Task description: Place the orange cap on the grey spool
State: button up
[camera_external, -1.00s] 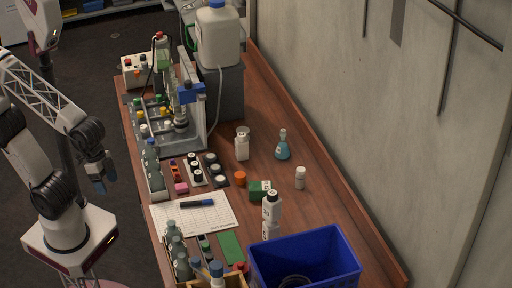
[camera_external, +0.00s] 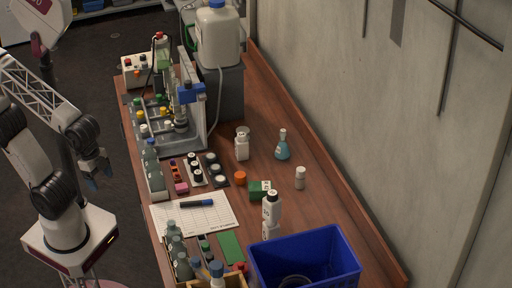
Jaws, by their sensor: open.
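My gripper (camera_external: 97,182) hangs over the dark floor left of the bench, well away from the cap.
A blue crate (camera_external: 318,252) is at the front. A clear rack (camera_external: 196,138) and bottles line the left edge. Bare wood lies right of the cap.

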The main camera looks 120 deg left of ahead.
jog(key=w+a+n, duration=0.4)
jog(key=w+a, duration=0.5)
jog(key=w, duration=0.3)
jog(key=n+g, duration=0.3)
jog(key=n, duration=0.6)
send_over(240, 175)
notch_tip(240, 175, down, 19)
jog(key=shift+d+f, duration=0.1)
jog(key=shift+f, duration=0.05)
jog(key=shift+a+f+n, duration=0.1)
jog(key=shift+a+n, duration=0.1)
jog(key=shift+n, duration=0.1)
jog(key=shift+f, duration=1.3)
